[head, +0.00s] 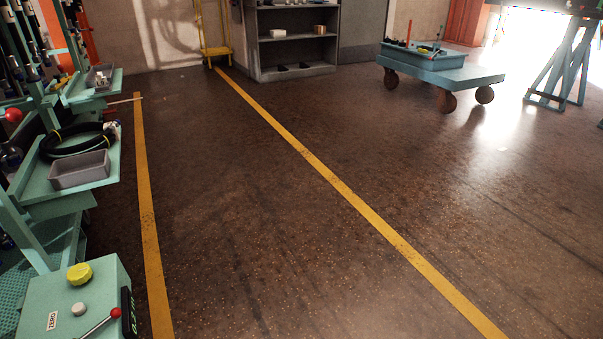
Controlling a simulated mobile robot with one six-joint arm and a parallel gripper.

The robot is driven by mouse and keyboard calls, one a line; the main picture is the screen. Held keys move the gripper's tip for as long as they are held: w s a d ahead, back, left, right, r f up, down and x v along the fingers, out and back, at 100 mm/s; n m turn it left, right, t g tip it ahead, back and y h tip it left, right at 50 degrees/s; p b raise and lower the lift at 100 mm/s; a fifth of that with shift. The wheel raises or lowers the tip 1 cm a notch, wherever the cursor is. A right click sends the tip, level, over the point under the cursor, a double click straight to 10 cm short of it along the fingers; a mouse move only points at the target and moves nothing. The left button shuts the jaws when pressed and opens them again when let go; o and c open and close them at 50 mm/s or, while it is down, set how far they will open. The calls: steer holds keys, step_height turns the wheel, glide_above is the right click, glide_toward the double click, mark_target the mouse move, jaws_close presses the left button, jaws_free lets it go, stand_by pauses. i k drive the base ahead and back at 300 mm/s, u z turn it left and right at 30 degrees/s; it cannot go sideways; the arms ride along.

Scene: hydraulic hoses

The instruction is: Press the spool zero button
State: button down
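A pale green control box (40,300) stands at the bottom left in the head view, cut off by the lower edge. A small round light-grey button (79,309) sits on its top, beside a white label reading ZERO (52,321). A yellow knob (79,274) is on the box behind the button. A lever with a red ball end (115,313) leans across the front right of the top. A dark display (129,312) is on the right side, seen at a steep angle. My gripper is not in view.
A green rack on the left has a shelf with a grey bin (79,170) and coiled black hose (75,140). Yellow floor lines (147,210) run past the box. The brown floor (270,240) to the right is clear. A blue cart (440,70) stands farther back.

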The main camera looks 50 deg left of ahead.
mark_target(78, 309)
steer(key=u, duration=2.9)
steer(key=i, duration=1)
steer(key=z, duration=0.1)
